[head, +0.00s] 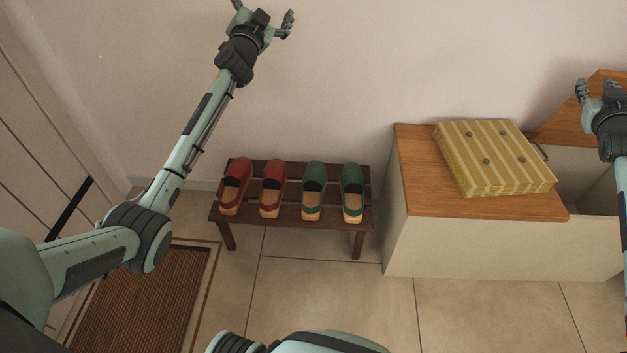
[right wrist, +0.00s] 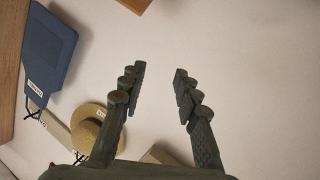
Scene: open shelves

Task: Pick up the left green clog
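The left green clog (head: 312,192) stands on a low dark wooden rack (head: 290,221), third from the left in the row. The right green clog (head: 352,192) stands just to its right. Both have green uppers and tan insoles, open ends toward me. My left gripper (head: 264,9) is raised against the wall at the top of the head view, well above the clogs, with fingers spread and empty. My right gripper (head: 597,88) is at the far right, away from the rack. The right wrist view shows its fingers (right wrist: 158,80) apart with nothing between them.
Two red clogs (head: 253,187) share the rack on the left. A bench (head: 480,210) with a yellow striped cushion (head: 494,158) stands to the right. A brown mat (head: 140,300) lies front left. A straw hat (right wrist: 100,128) and a blue item (right wrist: 47,52) show in the right wrist view.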

